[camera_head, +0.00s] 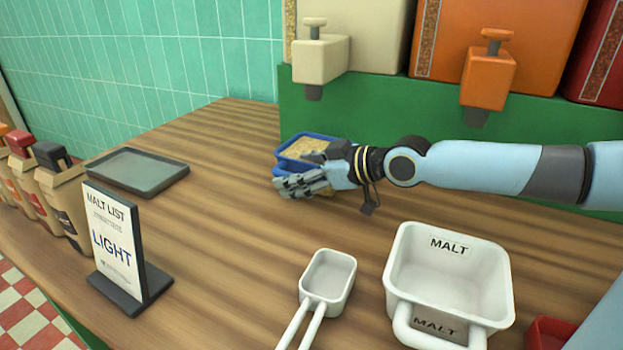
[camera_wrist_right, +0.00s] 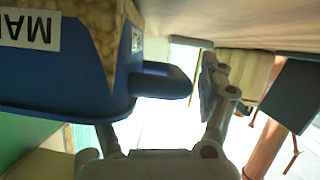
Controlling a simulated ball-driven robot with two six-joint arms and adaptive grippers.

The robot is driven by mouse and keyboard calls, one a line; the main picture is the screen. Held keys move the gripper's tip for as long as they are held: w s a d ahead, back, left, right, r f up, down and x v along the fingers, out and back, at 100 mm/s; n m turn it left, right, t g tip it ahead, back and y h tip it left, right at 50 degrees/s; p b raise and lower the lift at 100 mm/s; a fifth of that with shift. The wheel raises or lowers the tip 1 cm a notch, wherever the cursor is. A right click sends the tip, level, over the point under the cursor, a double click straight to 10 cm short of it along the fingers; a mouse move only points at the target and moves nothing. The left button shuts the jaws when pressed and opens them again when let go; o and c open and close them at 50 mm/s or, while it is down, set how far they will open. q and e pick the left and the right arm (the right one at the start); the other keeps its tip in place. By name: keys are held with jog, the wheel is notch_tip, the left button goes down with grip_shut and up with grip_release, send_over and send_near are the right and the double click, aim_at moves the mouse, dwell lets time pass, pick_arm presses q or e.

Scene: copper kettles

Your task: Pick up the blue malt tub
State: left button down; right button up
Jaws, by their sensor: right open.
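The blue malt tub (camera_head: 282,167) stands on the wooden counter below the cream dispenser and holds pale grain. My right gripper (camera_head: 308,171) is at its near right side, with fingers apart, and covers part of it. In the right wrist view the tub (camera_wrist_right: 62,88) appears upside down with its label partly cut off. Its blue handle (camera_wrist_right: 163,82) sticks out toward the space between my fingers. One finger shows right of the handle; the other is mostly hidden behind the tub. I cannot tell whether either finger touches it. My left gripper is out of view.
A white MALT tub (camera_head: 492,270) and a white scoop (camera_head: 328,272) stand in front. A MALT LIST sign (camera_head: 112,240), a dark tray (camera_head: 125,170) and several bags (camera_head: 65,205) are at left. Cream (camera_head: 322,60) and orange (camera_head: 488,78) dispenser spouts overhang. The counter's middle is clear.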

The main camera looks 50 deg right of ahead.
jog(key=shift+w+f, duration=0.2)
jog(key=shift+w, duration=0.2)
jog(key=shift+r, duration=0.1)
jog(key=shift+c, duration=0.4)
grip_shut()
